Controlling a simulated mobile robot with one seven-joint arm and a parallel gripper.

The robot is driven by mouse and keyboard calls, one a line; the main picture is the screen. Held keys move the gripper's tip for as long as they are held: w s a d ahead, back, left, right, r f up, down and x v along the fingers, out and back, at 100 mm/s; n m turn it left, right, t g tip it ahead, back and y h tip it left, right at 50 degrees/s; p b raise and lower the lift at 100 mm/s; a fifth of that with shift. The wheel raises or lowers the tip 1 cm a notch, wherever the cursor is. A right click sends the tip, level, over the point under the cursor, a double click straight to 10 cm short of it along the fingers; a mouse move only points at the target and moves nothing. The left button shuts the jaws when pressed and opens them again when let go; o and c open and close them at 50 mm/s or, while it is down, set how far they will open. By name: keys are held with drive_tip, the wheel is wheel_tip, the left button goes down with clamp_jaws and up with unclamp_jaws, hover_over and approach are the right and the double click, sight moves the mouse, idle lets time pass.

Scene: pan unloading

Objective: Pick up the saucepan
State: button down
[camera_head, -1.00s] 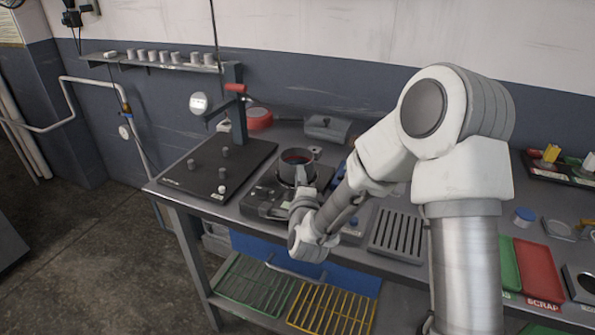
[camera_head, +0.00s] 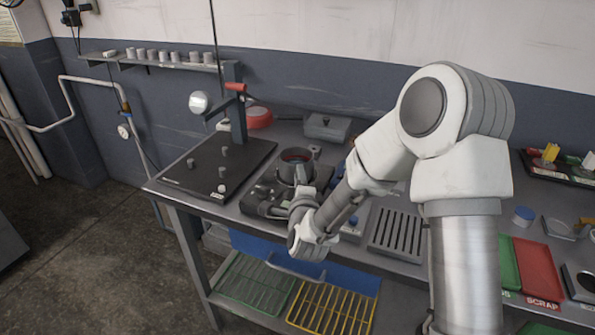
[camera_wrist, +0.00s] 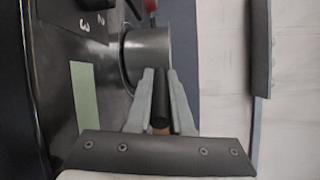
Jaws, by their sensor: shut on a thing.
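The saucepan (camera_head: 293,172) is a dark grey round pan with a reddish inside, over the dark burner unit (camera_head: 262,201) on the workbench. In the wrist view its grey side wall (camera_wrist: 148,55) is ahead of my gripper (camera_wrist: 159,73). The two grey fingers are shut on its dark handle (camera_wrist: 162,102), which has a brown part nearer the palm. In the head view my gripper (camera_head: 303,188) is at the front of the pan, partly hidden by my wrist. I cannot tell whether the pan rests on the burner unit or is just clear of it.
A black board (camera_head: 205,172) with pegs and a post with a red handle (camera_head: 235,88) stand left of the pan. A grey lidded box (camera_head: 327,127) is behind it. A slotted grate (camera_head: 397,234) lies to the right. My arm crosses the bench's right half.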

drive_tip(key=shift+r, duration=0.2)
drive_tip(key=shift+r, duration=0.5)
wheel_tip(320, 180, up, 3)
drive_tip(key=shift+f+p, duration=0.1)
drive_tip(key=shift+p, duration=0.2)
drive_tip(key=s+d+r, duration=0.2)
drive_tip(key=d+r, duration=0.1)
drive_tip(key=d, duration=0.2)
drive_tip(key=s+d+r+p, duration=0.1)
drive_tip(key=s+d+r, duration=0.2)
drive_tip(key=d+r, duration=0.1)
drive_tip(key=shift+d, duration=0.8)
drive_tip(key=shift+d, duration=0.1)
